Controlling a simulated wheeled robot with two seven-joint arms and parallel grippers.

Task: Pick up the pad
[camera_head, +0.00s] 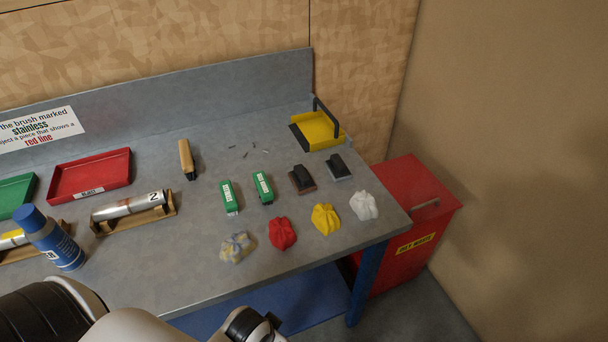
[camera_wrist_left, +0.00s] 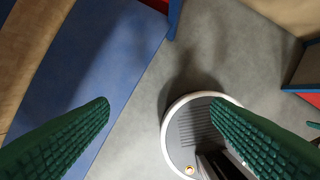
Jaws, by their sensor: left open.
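Two black-handled blocks that look like pads lie at the right of the grey bench: one with a brown-red base (camera_head: 302,180) and one with a grey base (camera_head: 339,168). I cannot tell which one the task means. My left gripper (camera_wrist_left: 160,104) is open and empty, its two green ridged fingers spread wide above the floor. In the head view my left arm comes in at the bottom, in front of the bench edge and below and left of the pads. My right gripper is not in view.
Crumpled cloths, white (camera_head: 364,206), yellow (camera_head: 326,218), red (camera_head: 282,233) and patterned (camera_head: 237,247), lie along the front edge. Green-handled brushes (camera_head: 263,188) lie left of the pads. A blue bottle (camera_head: 52,240) stands left.

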